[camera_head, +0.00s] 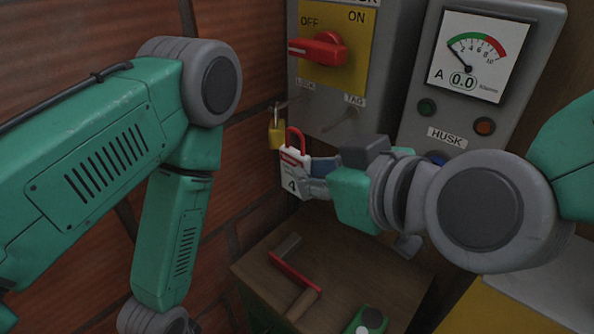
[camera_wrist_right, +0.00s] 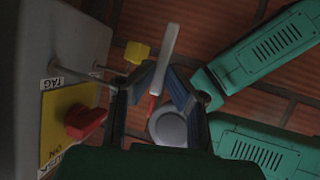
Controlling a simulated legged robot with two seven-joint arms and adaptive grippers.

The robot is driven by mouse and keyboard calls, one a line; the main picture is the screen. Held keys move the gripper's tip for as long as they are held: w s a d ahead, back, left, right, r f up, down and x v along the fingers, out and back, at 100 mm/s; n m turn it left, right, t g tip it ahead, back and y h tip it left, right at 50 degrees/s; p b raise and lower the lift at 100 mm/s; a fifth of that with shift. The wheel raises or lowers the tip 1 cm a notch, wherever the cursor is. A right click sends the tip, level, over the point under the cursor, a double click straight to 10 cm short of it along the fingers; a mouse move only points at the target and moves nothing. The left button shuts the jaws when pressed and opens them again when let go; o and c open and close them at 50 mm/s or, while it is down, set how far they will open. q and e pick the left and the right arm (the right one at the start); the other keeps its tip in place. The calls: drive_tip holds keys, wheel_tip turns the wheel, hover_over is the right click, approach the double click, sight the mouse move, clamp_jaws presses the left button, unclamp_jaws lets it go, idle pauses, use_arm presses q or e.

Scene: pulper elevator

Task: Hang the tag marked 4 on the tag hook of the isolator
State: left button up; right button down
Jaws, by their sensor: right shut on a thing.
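The white tag marked 4 (camera_head: 291,183) has a red loop on top and is held upright in my right gripper (camera_head: 312,180), which is shut on it. In the right wrist view the tag (camera_wrist_right: 164,52) shows nearly edge-on between the fingers (camera_wrist_right: 156,88). The isolator (camera_head: 398,45) is a grey box with a yellow panel and a red handle (camera_head: 318,49) pointing left toward OFF. Its tag hook (camera_head: 352,113), a thin rod below the TAG label, is above and right of the tag's loop, apart from it. My left gripper is out of view.
A yellow padlock (camera_head: 276,135) hangs below the LOCK label, close to the tag's left. A gauge panel (camera_head: 419,104) stands to the right. Below, a wooden top (camera_head: 345,262) holds a red-and-brown handled item (camera_head: 296,275) and a green device (camera_head: 371,320). My left arm is at left.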

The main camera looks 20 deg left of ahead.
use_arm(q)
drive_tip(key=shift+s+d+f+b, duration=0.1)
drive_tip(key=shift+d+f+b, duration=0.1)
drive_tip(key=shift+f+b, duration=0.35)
use_arm(e)
drive_tip(key=w+d+f, duration=0.1)
drive_tip(key=w+d, duration=0.1)
drive_tip(key=w, duration=0.3)
drive_tip(key=shift+w+f, duration=0.15)
drive_tip(key=shift+w, duration=0.2)
